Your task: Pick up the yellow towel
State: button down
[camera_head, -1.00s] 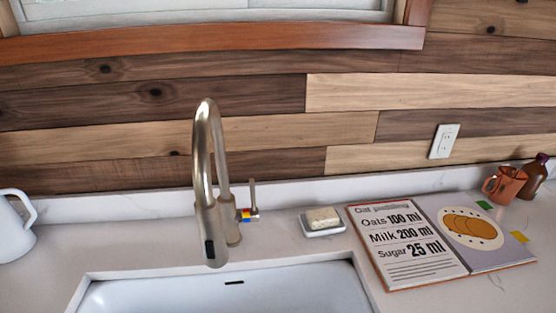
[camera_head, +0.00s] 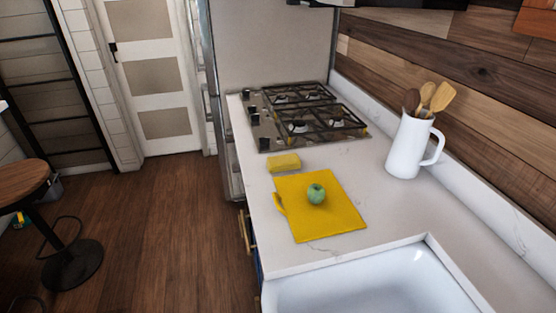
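The yellow towel (camera_head: 335,216) lies flat on the white counter, between the sink and the stove. A small yellow strip sticks out at its left edge, close to the counter's front edge. A green apple (camera_head: 316,194) rests on top of the towel, near its middle. My gripper is not in view.
A yellow sponge-like block (camera_head: 284,163) lies just behind the towel. The gas stove (camera_head: 303,117) is further back. A white jug (camera_head: 409,146) with wooden utensils stands to the right by the wall. The sink (camera_head: 370,283) is in front. A stool (camera_head: 66,258) stands at the left; the floor between is clear.

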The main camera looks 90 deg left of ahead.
aim_at(287, 162)
jog(key=u, duration=2.15)
